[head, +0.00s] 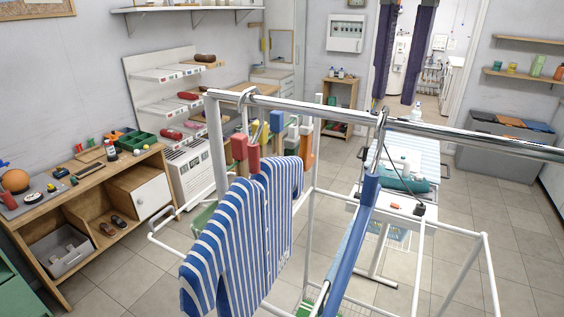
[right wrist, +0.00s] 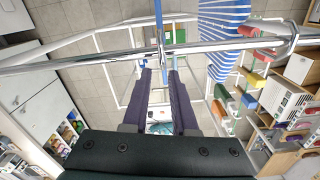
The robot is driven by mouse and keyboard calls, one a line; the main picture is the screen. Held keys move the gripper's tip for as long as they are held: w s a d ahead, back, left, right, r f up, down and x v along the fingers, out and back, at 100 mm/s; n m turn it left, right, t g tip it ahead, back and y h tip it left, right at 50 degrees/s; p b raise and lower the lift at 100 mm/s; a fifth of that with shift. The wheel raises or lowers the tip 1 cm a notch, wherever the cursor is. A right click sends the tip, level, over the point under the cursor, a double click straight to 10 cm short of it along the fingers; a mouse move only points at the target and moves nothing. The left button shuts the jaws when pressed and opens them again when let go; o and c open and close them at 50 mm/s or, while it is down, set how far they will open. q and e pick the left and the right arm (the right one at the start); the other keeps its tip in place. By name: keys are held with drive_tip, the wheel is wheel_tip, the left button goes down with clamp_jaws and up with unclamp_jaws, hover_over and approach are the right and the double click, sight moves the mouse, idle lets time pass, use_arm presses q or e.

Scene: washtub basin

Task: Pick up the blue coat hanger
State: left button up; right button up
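The blue coat hanger (head: 352,240) hangs edge-on from the chrome rail (head: 463,138), its metal hook over the bar. In the right wrist view the blue hanger (right wrist: 158,13) shows at the top, beyond the rail. My right gripper (head: 396,100) comes down from the top of the head view with two dark purple fingers. They are apart, with nothing between them. In the right wrist view the fingertips (right wrist: 160,74) are just short of the rail, in line with the hook. My left gripper is not in view.
A blue-and-white striped garment (head: 245,235) hangs from the same rail, left of the hanger. White rack bars (head: 488,275) stand around both. An ironing board (head: 405,160) is behind. A wooden bench (head: 85,195) with small items is at left. The tiled floor at right is clear.

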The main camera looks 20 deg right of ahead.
sight(385, 122)
drive_tip(key=f+p, duration=0.2)
drive_tip(key=p, duration=0.1)
wheel_tip(385, 122, down, 3)
drive_tip(key=shift+w+a+f+p, duration=0.1)
drive_tip(key=shift+p, duration=0.8)
drive_tip(key=shift+f, duration=0.15)
clamp_jaws()
idle(0.5)
